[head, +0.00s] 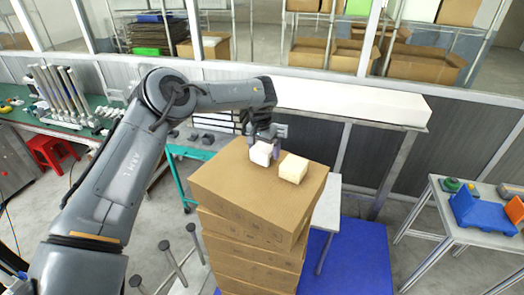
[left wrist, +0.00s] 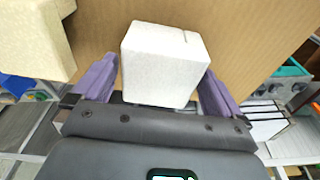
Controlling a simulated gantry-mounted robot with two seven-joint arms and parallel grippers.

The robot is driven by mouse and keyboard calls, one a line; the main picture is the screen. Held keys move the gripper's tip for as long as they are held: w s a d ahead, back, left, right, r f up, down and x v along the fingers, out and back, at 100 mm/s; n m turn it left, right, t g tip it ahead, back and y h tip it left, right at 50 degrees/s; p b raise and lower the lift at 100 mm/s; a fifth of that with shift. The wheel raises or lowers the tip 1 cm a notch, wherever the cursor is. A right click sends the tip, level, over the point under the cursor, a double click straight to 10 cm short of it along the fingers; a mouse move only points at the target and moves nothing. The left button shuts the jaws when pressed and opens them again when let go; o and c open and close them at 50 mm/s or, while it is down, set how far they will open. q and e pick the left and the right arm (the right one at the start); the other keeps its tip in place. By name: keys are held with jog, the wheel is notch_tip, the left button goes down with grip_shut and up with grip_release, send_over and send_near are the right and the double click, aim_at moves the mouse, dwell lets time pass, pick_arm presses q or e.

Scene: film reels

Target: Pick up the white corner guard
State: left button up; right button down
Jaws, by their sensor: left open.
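The white corner guard (head: 261,153) is a small white foam block on top of a stack of brown cardboard boxes (head: 254,200). It also shows in the left wrist view (left wrist: 162,62). My left gripper (head: 263,146) is at the block, coming from behind it in the head view. In the left wrist view its two purple fingers (left wrist: 158,85) stand open on either side of the white block, with small gaps visible. My right gripper is not in view.
A cream-coloured block (head: 293,168) sits right of the white one on the same box; it also shows in the left wrist view (left wrist: 35,40). A long white beam (head: 350,103) lies behind.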

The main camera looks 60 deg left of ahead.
pick_arm(q)
jog(key=c, duration=0.9)
jog(key=shift+r, duration=0.15)
